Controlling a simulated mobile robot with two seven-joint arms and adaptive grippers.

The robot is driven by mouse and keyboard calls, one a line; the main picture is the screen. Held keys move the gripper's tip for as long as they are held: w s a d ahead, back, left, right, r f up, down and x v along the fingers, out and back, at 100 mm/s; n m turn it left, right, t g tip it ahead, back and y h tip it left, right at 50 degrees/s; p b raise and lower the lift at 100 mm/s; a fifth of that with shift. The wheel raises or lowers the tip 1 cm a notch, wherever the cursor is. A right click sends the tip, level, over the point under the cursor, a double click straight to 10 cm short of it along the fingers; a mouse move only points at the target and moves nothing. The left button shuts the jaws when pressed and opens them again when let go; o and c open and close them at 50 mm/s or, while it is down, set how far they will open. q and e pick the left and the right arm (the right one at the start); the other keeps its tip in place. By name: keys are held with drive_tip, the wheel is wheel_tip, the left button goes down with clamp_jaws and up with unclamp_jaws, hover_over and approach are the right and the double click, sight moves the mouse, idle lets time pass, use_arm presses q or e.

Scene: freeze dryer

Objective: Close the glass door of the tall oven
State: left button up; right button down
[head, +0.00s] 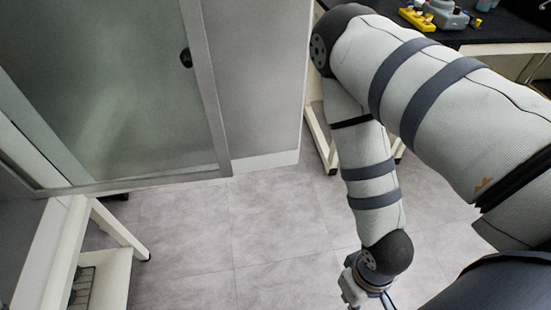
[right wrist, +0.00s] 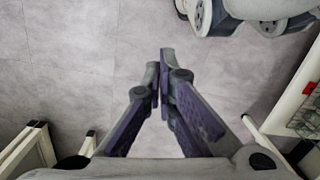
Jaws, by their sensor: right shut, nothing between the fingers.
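The glass door (head: 110,85) fills the upper left of the head view. It is a large cloudy pane in a grey metal frame, with a round black knob (head: 187,57) near its right edge. It stands out over the floor at an angle; how far it is open I cannot tell. My right arm comes in from the right and hangs down. My right gripper (head: 354,288) is at the bottom edge, low and well to the right of the door, touching nothing visible. In the right wrist view its fingers (right wrist: 160,68) are shut and empty. My left gripper is out of view.
A plain grey panel (head: 260,75) stands right of the door frame. A white stand (head: 120,232) is at lower left. A dark-topped bench (head: 510,28) with yellow and grey equipment (head: 430,17) is at upper right. The tiled floor (head: 235,235) between is clear.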

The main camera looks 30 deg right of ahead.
drive_tip(key=w+a+f+m+t+y+b, duration=0.1)
drive_tip(key=w+f+t+b, duration=0.15)
drive_tip(key=w, duration=0.35)
drive_tip(key=w+a+f+m+t+y+b, duration=0.1)
drive_tip(key=w+f+m+y+b, duration=0.1)
drive_tip(key=w+f, duration=0.35)
drive_tip(key=w+f+m+t+y+b, duration=0.1)
drive_tip(key=w+f+t+b, duration=0.1)
drive_tip(key=w, duration=0.5)
drive_tip(key=w+r+m+t+y+b, duration=0.25)
drive_tip(key=w+t+y+b, duration=0.2)
drive_tip(key=w, duration=0.75)
drive_tip(key=w+d+r+t+y+b, duration=0.2)
drive_tip(key=w+r+y+b, duration=0.3)
drive_tip(key=r, duration=0.4)
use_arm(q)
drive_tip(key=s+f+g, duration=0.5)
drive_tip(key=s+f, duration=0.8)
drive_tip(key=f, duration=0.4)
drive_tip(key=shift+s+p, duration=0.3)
use_arm(e)
drive_tip(key=shift+y, duration=0.25)
drive_tip(key=x, duration=0.9)
drive_tip(key=shift+a+r, duration=0.1)
drive_tip(key=shift+a, duration=0.1)
drive_tip(key=shift+s, duration=0.1)
